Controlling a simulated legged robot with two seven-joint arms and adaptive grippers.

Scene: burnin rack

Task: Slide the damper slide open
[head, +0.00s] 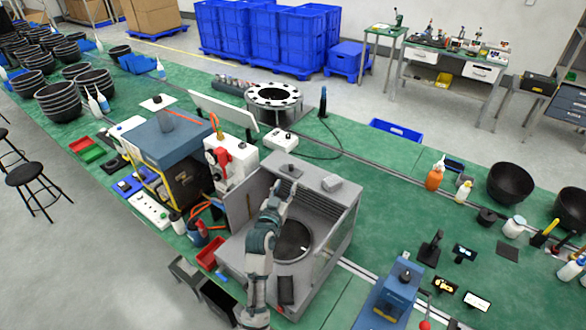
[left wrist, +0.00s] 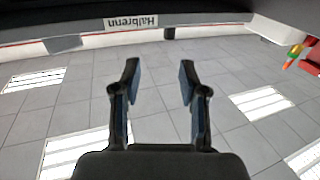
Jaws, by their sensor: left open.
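A grey box-shaped unit (head: 345,235) with an open front stands on the green bench in the head view. On its flat top lies a small light-grey block (head: 331,184), which may be the damper slide; I cannot tell for sure, nor how far it is open. A dark round disc (head: 293,240) shows inside the unit. My left gripper (head: 280,186) is over the unit, left of the block and apart from it in the picture. In the left wrist view my left gripper (left wrist: 158,78) is open, with nothing between its fingers. The right gripper is not in view.
A blue-topped machine (head: 165,138) and a white-and-red device (head: 228,168) stand left of the unit. A round perforated ring fixture (head: 274,97) is behind. A blue device (head: 397,285) stands front right.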

